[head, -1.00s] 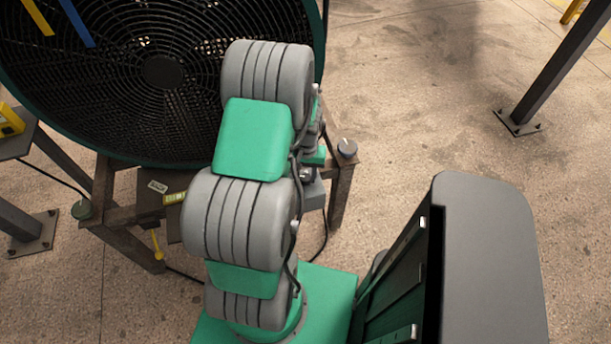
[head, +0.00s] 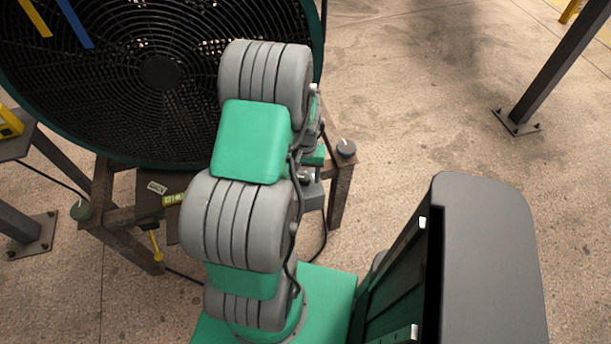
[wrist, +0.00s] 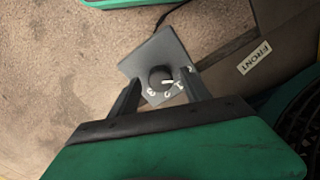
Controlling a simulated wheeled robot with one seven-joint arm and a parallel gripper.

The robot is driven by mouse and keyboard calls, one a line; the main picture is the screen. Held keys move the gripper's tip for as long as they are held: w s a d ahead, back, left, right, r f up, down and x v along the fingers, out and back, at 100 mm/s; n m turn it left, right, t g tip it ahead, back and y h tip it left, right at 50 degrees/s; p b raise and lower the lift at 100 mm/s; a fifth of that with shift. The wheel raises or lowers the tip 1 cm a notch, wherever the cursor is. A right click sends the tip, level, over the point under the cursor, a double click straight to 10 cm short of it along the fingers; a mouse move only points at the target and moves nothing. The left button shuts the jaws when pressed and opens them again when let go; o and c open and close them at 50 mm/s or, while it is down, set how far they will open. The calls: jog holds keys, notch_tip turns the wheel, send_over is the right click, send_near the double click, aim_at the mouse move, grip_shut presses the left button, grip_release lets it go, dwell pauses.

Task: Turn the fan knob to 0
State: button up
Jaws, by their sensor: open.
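The fan knob (wrist: 160,75) is a small dark round knob with a white pointer mark, on a grey plate (wrist: 140,66) in the wrist view. White digits lie around its lower and right side; a 3 and what looks like a 1 show, others are hard to read. The pointer points right and slightly down, roughly towards the 1. My gripper (wrist: 160,79) is open, with one finger on each side of the knob. I cannot tell whether either finger touches it. In the head view my arm hides the knob and most of the gripper.
The large fan (head: 160,72) with a black grille stands on a brown metal frame (head: 340,190). A grey post (head: 560,65) stands at the right, with open floor between.

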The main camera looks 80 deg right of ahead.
aim_at(305, 178)
notch_tip(305, 178, up, 7)
jog(key=shift+s+r, duration=0.1)
jog(key=shift+r, duration=0.1)
dwell(0.3)
